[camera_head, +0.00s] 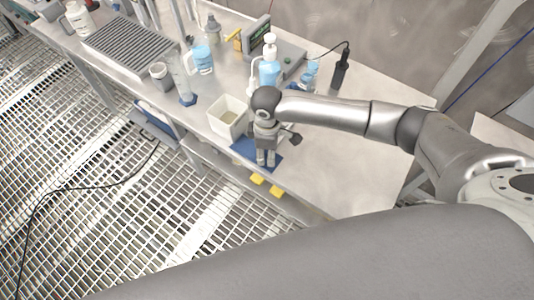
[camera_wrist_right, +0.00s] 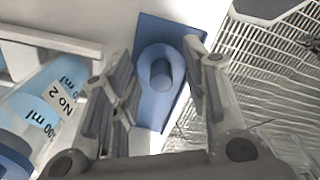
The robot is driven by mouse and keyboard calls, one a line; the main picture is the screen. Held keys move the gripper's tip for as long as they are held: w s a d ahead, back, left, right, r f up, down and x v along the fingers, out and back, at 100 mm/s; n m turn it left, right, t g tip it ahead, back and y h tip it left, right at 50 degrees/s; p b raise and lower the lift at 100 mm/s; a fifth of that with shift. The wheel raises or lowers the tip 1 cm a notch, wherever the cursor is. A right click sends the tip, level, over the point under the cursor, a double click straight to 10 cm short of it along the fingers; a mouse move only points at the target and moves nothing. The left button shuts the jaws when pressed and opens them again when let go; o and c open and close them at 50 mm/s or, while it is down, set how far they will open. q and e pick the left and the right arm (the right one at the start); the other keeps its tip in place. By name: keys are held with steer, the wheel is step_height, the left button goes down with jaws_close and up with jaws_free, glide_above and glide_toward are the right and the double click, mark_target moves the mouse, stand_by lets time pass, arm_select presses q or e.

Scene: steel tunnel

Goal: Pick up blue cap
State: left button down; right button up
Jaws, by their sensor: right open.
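The blue cap (camera_wrist_right: 161,75) is round with a raised knob in its middle. In the right wrist view it rests on a flat dark blue mat (camera_wrist_right: 147,32), between the two open fingers of my right gripper (camera_head: 266,160). The fingers are on either side of the cap, and I cannot tell whether they touch it. In the head view the gripper points down over the blue mat (camera_head: 243,149) near the bench's front edge, and the cap is hidden. My left gripper is not in view.
A white open box (camera_head: 226,118) stands just left of my gripper. Behind it are a blue-liquid bottle (camera_head: 270,70), a device with a screen (camera_head: 258,34) and a beaker (camera_head: 202,59). A labelled vessel (camera_wrist_right: 45,98) shows at left in the wrist view. The bench's right part is clear.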

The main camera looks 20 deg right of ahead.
steer(key=c, duration=0.4)
steer(key=shift+s, duration=0.1)
steer(key=c, duration=0.5)
steer(key=shift+r, duration=0.35)
step_height(320, 180, up, 3)
steer(key=shift+f+b, duration=0.2)
steer(key=shift+b, duration=0.5)
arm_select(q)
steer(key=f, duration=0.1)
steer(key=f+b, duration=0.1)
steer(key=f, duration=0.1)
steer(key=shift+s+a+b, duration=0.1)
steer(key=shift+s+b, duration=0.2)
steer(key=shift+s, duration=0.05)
arm_select(e)
steer(key=s+a+r, duration=0.2)
steer(key=s+r, duration=0.1)
steer(key=s+a+r, duration=0.3)
steer(key=s, duration=0.1)
steer(key=s+a+r, duration=0.3)
steer(key=s, duration=0.1)
steer(key=shift+a+r, duration=0.25)
steer(key=shift+r, duration=0.15)
